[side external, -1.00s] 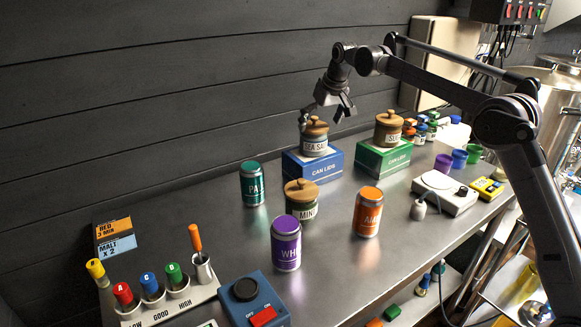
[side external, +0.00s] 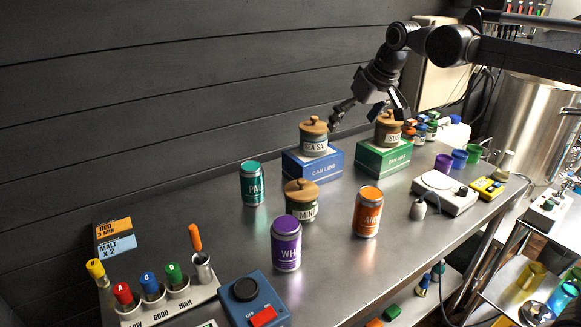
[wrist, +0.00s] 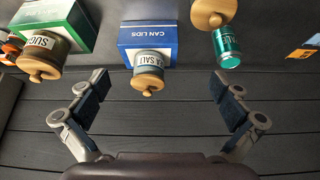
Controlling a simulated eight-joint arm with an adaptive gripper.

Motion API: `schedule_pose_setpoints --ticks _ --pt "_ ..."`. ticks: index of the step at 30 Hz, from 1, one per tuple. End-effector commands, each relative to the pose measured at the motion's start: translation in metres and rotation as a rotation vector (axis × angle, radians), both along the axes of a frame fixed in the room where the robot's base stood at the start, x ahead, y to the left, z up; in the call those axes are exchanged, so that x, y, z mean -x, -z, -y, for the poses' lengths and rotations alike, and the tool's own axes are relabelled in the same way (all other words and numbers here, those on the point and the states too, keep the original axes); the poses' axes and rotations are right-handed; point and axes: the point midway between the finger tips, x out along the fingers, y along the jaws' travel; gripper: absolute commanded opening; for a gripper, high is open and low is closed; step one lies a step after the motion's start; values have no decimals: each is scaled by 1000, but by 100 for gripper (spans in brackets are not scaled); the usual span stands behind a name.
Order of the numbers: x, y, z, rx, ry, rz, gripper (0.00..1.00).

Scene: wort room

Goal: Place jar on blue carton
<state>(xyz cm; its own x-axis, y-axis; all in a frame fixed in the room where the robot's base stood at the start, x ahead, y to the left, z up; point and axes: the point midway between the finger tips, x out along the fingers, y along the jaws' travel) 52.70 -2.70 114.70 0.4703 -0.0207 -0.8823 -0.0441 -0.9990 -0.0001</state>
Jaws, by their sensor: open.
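A jar labelled SEA SALT with a wooden lid (side external: 314,146) stands upright on the blue CAN LIDS carton (side external: 313,166). A jar labelled SUGAR (side external: 388,133) stands on the green carton (side external: 383,158). A third jar, its label starting MIN (side external: 301,208), stands on the bench in front of the blue carton. My gripper (side external: 369,118) is open and empty, above and behind the two cartons. In the wrist view the open fingers (wrist: 161,85) spread either side of the sea salt jar (wrist: 149,70), without visible contact.
Teal (side external: 252,184), purple (side external: 286,243) and orange (side external: 367,212) cans stand on the bench around the third jar. A white scale (side external: 445,193) is at right, a tube rack (side external: 172,300) at front left. The dark plank wall (side external: 180,80) runs close behind the cartons.

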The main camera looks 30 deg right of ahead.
Motion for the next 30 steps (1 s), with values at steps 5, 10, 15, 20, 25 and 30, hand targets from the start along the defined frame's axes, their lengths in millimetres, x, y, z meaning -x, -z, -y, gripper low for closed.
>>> schedule_pose_setpoints --ticks 5,10,15,20,25,30 --pt "65 18 -10 2 -12 34 100" --pt "122 47 -18 3 -23 66 100" --pt "176 86 -23 3 -34 97 100" --pt "209 118 -26 3 -40 120 100" --pt "224 135 -27 3 -43 130 100" --pt "225 136 -28 3 -44 131 100"
